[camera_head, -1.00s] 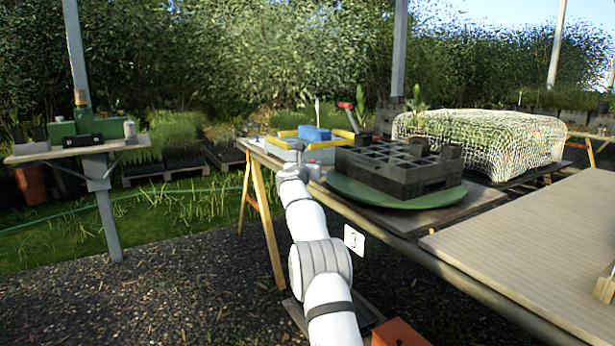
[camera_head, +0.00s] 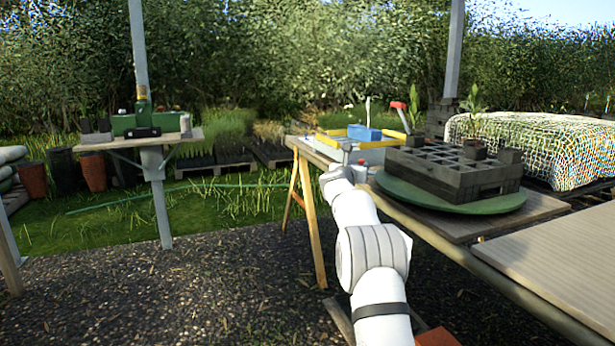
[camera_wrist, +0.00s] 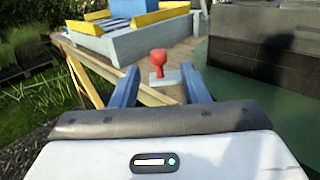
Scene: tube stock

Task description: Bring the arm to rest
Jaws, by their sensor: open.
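My gripper (camera_wrist: 160,70) is open in the wrist view, its two blue-grey fingers apart with nothing held between them. Beyond and between the fingers, a red-knobbed object (camera_wrist: 159,62) stands on the wooden table edge. In the head view my white arm (camera_head: 372,255) reaches forward from the lower right, its far end beside the table's near left corner. The fingers cannot be made out in the head view.
A green round turntable (camera_head: 400,190) bears a dark crate of square cells (camera_head: 470,185). Left of it is a grey tray with yellow sides (camera_head: 372,153) and a blue block (camera_head: 364,133). A wooden board (camera_head: 560,240) lies at right. Gravel left of the arm is clear.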

